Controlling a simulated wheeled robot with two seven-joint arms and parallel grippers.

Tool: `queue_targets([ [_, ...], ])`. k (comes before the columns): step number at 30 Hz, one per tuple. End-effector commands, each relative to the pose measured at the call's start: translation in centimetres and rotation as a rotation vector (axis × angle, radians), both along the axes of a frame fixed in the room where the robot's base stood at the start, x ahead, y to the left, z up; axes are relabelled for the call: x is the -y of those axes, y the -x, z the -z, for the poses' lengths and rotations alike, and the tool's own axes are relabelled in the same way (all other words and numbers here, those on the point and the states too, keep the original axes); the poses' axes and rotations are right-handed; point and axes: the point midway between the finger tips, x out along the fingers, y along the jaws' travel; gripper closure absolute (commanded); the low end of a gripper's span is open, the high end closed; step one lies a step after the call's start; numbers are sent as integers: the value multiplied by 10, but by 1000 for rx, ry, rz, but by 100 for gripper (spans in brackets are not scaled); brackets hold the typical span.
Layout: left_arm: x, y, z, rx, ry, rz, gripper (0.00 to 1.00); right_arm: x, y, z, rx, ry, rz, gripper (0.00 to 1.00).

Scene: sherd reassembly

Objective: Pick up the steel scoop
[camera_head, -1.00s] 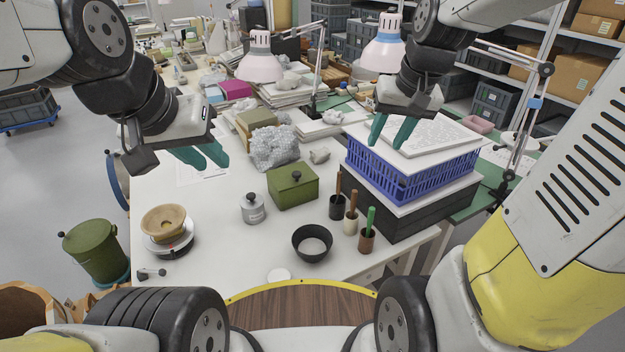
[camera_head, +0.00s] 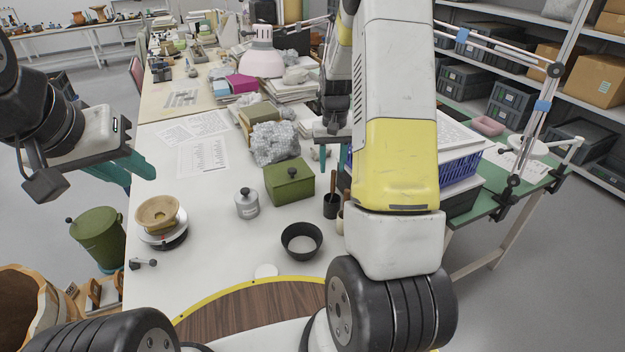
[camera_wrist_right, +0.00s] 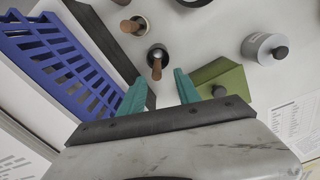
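I cannot single out a steel scoop for certain. A black holder with an upright wooden-handled tool (camera_head: 332,200) stands on the white table right of the green box; the tool's lower end is hidden in the holder. It also shows in the right wrist view (camera_wrist_right: 156,63). A pale holder with another wooden handle (camera_wrist_right: 135,24) stands beyond it there. My right gripper (camera_wrist_right: 160,76) is open and empty, above the black holder with the handle between its fingers' lines, apart from it. In the head view my right arm partly hides these holders. My left gripper (camera_head: 142,178) is open and empty at the table's left edge.
The green box (camera_head: 289,180) and grey jar (camera_head: 247,205) stand left of the holders. A black bowl (camera_head: 301,240) is in front. The blue crate (camera_head: 460,166) lies close right. A wooden bowl (camera_head: 158,213) sits on a turntable at left. Bare table lies between.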

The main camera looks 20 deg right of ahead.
Motion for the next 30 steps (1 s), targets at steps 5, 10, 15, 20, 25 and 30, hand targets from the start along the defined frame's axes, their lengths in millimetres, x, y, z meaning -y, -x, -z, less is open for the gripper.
queue_targets([
  [5, 0, 0, 0, 0, 0, 0, 73, 0, 1, 20, -3, -1, 0, 61],
  [10, 0, 0, 0, 0, 0, 0, 73, 2, 4, 42, -4, -1, -1, 61],
  [15, 0, 0, 0, 0, 0, 0, 73, 3, 5, 67, -4, -1, -1, 61],
  [20, 0, 0, 0, 0, 0, 0, 73, 3, 4, 74, 0, -1, -1, 61],
  [25, 0, 0, 0, 0, 0, 0, 73, 3, 4, 74, 0, -1, -1, 61],
  [30, 0, 0, 0, 0, 0, 0, 73, 3, 4, 74, 0, -1, -1, 92],
])
